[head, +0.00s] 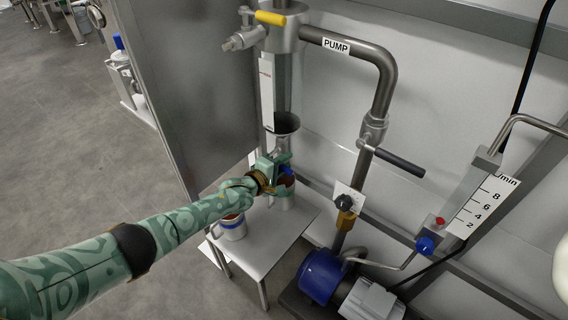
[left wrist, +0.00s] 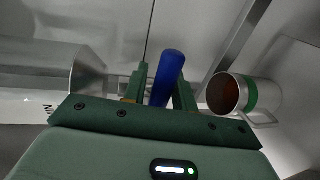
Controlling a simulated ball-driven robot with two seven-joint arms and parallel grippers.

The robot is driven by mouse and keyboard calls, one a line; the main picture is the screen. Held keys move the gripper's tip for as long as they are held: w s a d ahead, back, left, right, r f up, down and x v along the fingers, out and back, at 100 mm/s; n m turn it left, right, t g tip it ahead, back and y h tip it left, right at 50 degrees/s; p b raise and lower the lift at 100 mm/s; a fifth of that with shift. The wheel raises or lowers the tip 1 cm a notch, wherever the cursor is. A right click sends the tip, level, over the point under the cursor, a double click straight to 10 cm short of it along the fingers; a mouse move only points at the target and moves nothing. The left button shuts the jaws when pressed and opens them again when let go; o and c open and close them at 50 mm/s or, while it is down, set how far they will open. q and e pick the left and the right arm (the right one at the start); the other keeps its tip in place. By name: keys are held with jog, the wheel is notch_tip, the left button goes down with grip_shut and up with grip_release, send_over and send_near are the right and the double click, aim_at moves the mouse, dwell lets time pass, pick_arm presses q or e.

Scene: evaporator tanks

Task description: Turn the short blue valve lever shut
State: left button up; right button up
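The short blue valve lever (left wrist: 167,76) stands between the two fingers of my left gripper (left wrist: 160,88) in the left wrist view. The fingers lie close on either side of it; I cannot tell whether both touch it. In the head view my left gripper (head: 283,170) is below the funnel, at the pipe end. Only a small blue part of the lever (head: 287,171) shows there; the valve body is mostly hidden by the gripper. My right gripper is not in view.
A metal mug (head: 284,198) is just below my gripper; in the left wrist view a mug with a green band (left wrist: 228,94) holds brown contents. Another mug (head: 232,230) stands on the small white table (head: 272,245). A metal panel (head: 195,80) rises at left, the pump (head: 322,276) sits right.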

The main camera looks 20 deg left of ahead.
pick_arm(q)
jog(key=shift+o, duration=0.7)
jog(key=shift+s, duration=0.1)
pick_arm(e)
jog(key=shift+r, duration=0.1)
